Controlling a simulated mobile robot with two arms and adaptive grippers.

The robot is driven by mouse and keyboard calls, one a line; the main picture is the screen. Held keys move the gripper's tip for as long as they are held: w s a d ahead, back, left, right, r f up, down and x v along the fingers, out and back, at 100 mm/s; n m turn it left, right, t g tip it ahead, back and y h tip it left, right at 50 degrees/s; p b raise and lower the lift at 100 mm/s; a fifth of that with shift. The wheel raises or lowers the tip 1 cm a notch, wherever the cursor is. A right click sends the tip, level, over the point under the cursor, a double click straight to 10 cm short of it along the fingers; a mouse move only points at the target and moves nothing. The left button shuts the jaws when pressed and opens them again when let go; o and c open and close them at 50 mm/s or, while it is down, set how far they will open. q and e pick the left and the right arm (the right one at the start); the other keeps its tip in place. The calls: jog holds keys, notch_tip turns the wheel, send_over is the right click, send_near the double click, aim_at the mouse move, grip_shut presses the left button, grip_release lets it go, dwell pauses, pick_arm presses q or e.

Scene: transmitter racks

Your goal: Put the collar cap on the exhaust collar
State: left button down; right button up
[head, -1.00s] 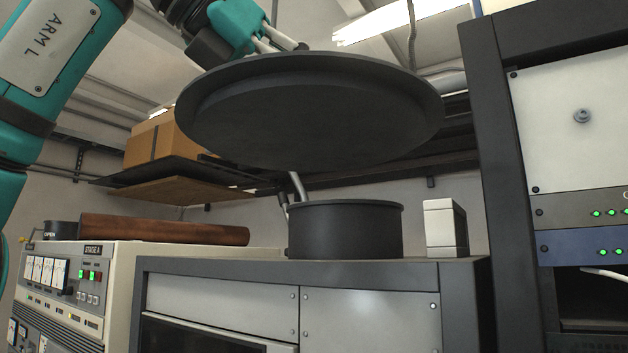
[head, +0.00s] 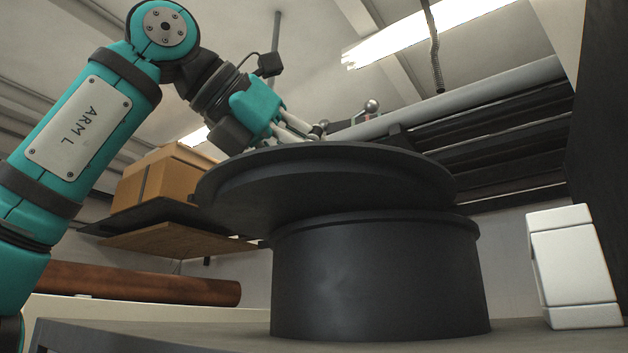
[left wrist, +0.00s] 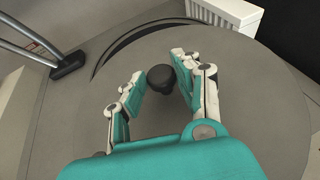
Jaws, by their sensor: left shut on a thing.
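The collar cap is a wide dark disc with a rim (head: 330,180), seen from below in the head view. My left gripper (head: 318,132) is above it, shut on its dark knob (left wrist: 160,77), which shows between the fingers in the left wrist view. The exhaust collar (head: 375,280) is a dark upright cylinder on the cabinet top. The cap is directly above the collar's top edge but offset to the left, overhanging it on that side. Whether cap and collar touch is not clear. My right gripper is not in view.
A white box (head: 570,265) stands on the cabinet top (head: 180,335) right of the collar. A brown roll (head: 140,285) lies at the left. A cardboard box (head: 165,178) sits on a wall shelf behind. A pipe and dark slatted fixtures run across the back.

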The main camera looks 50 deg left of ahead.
pick_arm(q)
jog(key=shift+w+d+r, duration=0.2)
jog(key=shift+d+r, duration=0.15)
jog(key=shift+d, duration=0.25)
jog(key=w, duration=0.1)
jog(key=w+a, duration=0.2)
jog(key=shift+w+f, duration=0.2)
jog(key=shift+w, duration=0.1)
jog(key=shift+w+r, duration=0.1)
jog(key=shift+w, duration=0.45)
jog(key=shift+w+a, duration=0.3)
jog(key=shift+w, duration=0.45)
jog(key=shift+w+a, duration=0.25)
jog(key=shift+w, duration=0.5)
jog(key=shift+w+a, duration=0.2)
jog(key=shift+w, duration=0.4)
jog(key=shift+w+a, duration=0.15)
jog(key=shift+w, duration=0.45)
jog(key=shift+s+d, duration=0.1)
jog(key=shift+f+b, duration=0.3)
jog(key=shift+f, duration=0.6)
jog(key=c, duration=0.9)
grip_release()
